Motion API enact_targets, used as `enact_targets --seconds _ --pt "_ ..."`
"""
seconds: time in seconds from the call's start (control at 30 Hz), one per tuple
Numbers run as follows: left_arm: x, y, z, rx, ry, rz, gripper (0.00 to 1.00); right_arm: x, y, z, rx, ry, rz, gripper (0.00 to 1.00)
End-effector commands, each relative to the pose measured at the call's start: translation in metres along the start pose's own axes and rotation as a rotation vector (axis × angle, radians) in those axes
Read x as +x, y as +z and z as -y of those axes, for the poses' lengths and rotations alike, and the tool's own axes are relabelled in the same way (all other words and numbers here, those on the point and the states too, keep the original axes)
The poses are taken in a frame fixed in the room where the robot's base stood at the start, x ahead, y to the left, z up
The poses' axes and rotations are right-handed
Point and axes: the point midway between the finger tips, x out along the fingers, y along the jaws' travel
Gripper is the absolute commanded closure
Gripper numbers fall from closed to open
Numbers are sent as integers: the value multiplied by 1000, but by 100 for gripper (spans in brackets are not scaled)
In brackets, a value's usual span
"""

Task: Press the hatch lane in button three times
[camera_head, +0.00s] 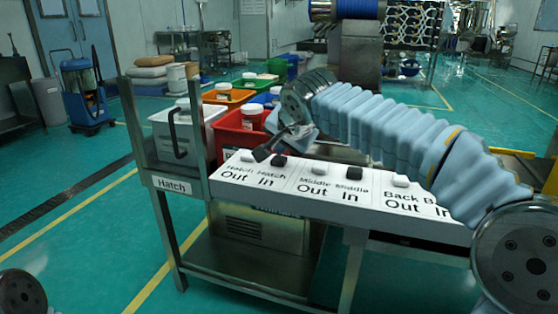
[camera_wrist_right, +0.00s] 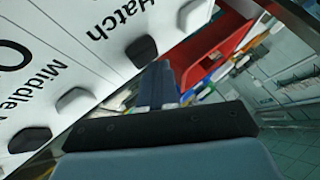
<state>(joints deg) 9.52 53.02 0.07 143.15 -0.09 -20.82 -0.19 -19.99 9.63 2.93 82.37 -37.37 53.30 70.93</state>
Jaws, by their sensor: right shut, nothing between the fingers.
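The white button panel (camera_head: 225,178) carries labels for Hatch, Middle and Back lanes. The dark Hatch In button (camera_head: 279,160) also shows in the right wrist view (camera_wrist_right: 141,50). The pale Hatch Out button (camera_head: 247,156) is to its left. My right gripper (camera_head: 268,149) is shut and empty, with its tips close to the Hatch In button. In the right wrist view the fingers (camera_wrist_right: 160,82) end just beside that button. I cannot tell whether they touch it. My left gripper is out of view.
The Middle Out button (camera_head: 318,169), Middle In button (camera_head: 354,173) and Back Out button (camera_head: 401,180) line the panel to the right. My right arm hides the Back In button. A metal post (camera_head: 196,120) rises at left.

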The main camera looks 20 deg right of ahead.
Motion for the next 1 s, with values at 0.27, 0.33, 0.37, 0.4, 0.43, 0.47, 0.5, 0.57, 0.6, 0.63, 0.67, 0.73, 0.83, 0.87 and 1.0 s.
enact_targets --seconds 0.27,0.33,0.37,0.4,0.43,0.47,0.5,0.57,0.6,0.63,0.67,0.73,0.83,0.87,1.0 --pt "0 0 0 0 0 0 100 0 0 0 0 0 0 100" --pt "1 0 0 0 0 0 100 0 0 0 0 0 0 100" --pt "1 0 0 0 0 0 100 1 1 -1 0 0 0 100" --pt "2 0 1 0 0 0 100 1 1 -1 0 0 0 100" --pt "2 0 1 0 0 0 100 2 1 -1 0 0 0 100" --pt "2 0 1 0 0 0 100 2 1 -1 0 0 0 100" --pt "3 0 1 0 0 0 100 2 2 -2 0 0 0 100" --pt "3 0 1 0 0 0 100 3 2 -2 0 0 0 100" --pt "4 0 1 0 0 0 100 3 2 -2 0 0 0 100" --pt "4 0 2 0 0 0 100 3 2 -2 0 0 0 100" --pt "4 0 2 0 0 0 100 3 2 -2 0 0 0 100" --pt "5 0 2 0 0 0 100 4 3 -3 0 0 0 100" --pt "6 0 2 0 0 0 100 5 4 -4 0 0 0 100" --pt "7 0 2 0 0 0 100 5 4 -4 0 0 0 100" --pt "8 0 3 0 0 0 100 6 5 -5 0 0 0 100"
